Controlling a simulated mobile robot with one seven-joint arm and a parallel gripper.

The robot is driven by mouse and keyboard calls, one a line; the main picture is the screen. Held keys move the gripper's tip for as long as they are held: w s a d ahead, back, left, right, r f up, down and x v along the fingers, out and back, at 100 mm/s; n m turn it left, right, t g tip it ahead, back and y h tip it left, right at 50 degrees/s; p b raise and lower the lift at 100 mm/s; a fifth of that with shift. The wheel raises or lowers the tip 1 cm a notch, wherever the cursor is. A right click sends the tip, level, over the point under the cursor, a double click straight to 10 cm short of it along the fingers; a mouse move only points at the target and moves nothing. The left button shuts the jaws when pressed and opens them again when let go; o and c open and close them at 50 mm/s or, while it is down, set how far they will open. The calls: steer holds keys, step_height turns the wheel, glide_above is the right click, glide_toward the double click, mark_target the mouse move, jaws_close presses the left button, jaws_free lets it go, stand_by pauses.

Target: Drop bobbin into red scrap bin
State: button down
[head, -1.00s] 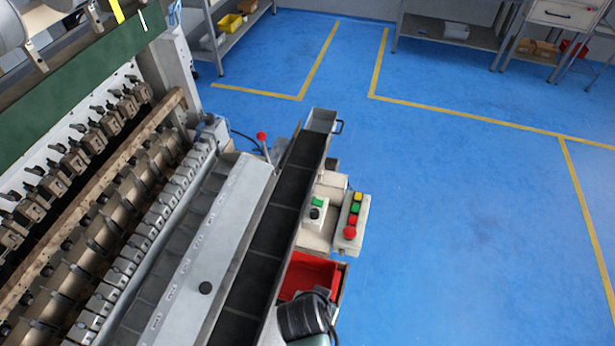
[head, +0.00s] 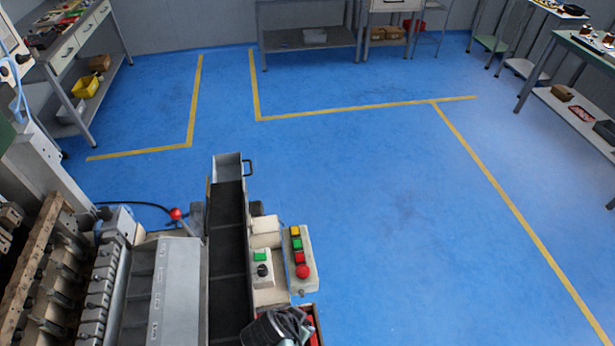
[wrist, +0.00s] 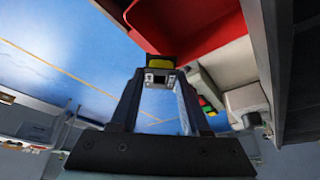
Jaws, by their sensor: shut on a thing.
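In the wrist view my gripper (wrist: 160,78) is shut on a small piece with a yellow top and a pale, dark-centred face, which appears to be the bobbin (wrist: 160,62). The red scrap bin (wrist: 195,22) fills the top of that view, close beyond the fingertips. I cannot tell whether the bobbin is over the bin's opening or beside its wall. In the head view a dark part of my arm covers most of the bin; a strip of red (head: 313,326) shows at the bottom edge. The fingertips and bobbin are hidden there.
The coil winder (head: 60,270) stands at the left, with a long dark trough (head: 228,250) along its side. A control box with coloured buttons (head: 299,258) sits just beyond the bin. Blue floor (head: 400,220) to the right is clear. Benches line the walls.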

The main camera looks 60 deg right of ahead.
steer(key=shift+w+a+f+b, duration=0.35)
steer(key=shift+w+f+b, duration=0.05)
steer(key=shift+f+b, duration=0.2)
steer(key=shift+w+a+f+b, duration=0.3)
steer(key=shift+w+f+b, duration=0.05)
steer(key=shift+f+b, duration=0.2)
steer(key=shift+w+a+f+b, duration=0.35)
steer(key=shift+w+f+b, duration=0.05)
steer(key=shift+f+b, duration=0.2)
steer(key=shift+c, duration=1.5)
jaws_free()
steer(key=v, duration=1.3)
steer(key=shift+b, duration=0.45)
steer(key=shift+d, duration=0.1)
